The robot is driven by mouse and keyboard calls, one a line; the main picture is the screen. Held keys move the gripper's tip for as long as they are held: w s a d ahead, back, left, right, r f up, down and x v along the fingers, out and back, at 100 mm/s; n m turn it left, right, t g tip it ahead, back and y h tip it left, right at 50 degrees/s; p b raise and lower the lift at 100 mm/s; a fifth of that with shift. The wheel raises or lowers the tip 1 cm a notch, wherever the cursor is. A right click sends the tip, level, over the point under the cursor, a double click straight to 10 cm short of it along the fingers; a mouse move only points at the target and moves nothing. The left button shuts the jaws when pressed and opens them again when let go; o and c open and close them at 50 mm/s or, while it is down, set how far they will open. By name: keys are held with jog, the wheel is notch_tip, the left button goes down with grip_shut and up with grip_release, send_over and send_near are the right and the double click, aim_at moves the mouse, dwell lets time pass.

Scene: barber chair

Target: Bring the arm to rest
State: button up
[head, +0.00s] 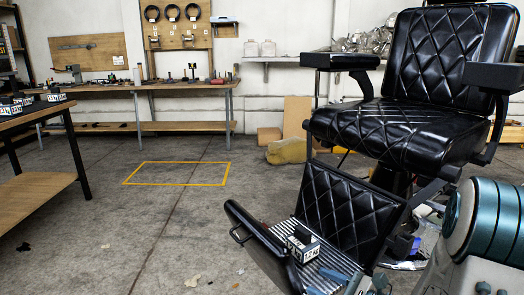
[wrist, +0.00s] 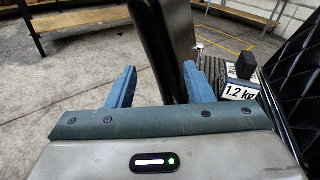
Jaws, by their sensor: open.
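My gripper (wrist: 160,82) is open, with its two blue fingers apart. In the wrist view, a black padded edge (wrist: 166,40), apparently the chair footrest's front edge, shows between the fingers; I cannot tell whether they touch it. In the head view my gripper (head: 336,283) is low at the right, by the footrest (head: 265,245) of the black barber chair (head: 375,133). My arm (head: 490,220) comes in from the right edge. Nothing is visibly held.
A weight labelled 1.2 kg (head: 302,249) sits on the ribbed footrest plate, right of my fingers in the wrist view (wrist: 240,91). A wooden table (head: 35,113) stands left, a workbench (head: 150,87) at the back. A yellow rectangle (head: 180,162) marks clear floor.

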jog(key=s+a+r+n+g+h+p, duration=0.2)
jog(key=s+a+r+n+g+p, duration=0.2)
jog(key=s+r+n+g+p, duration=0.35)
jog(key=s+a+r+n+g+h+p, duration=0.2)
jog(key=s+a+r+n+g+p, duration=0.2)
jog(key=s+r+n+p, duration=0.5)
jog(key=d+r+n+t+h+p, duration=0.1)
jog(key=d+r+n+h+p, duration=0.2)
jog(key=r+p, duration=0.3)
jog(key=d+r+n+t+h+p, duration=0.2)
jog(key=d+r+n+h+p, duration=0.2)
jog(key=r, duration=0.9)
jog(key=h+p, duration=0.2)
jog(key=shift+w+d+r+p, duration=0.15)
jog(key=shift+d+r+p, duration=0.1)
jog(key=shift+r+p, duration=0.1)
jog(key=shift+f+t, duration=0.1)
jog(key=shift+t, duration=0.15)
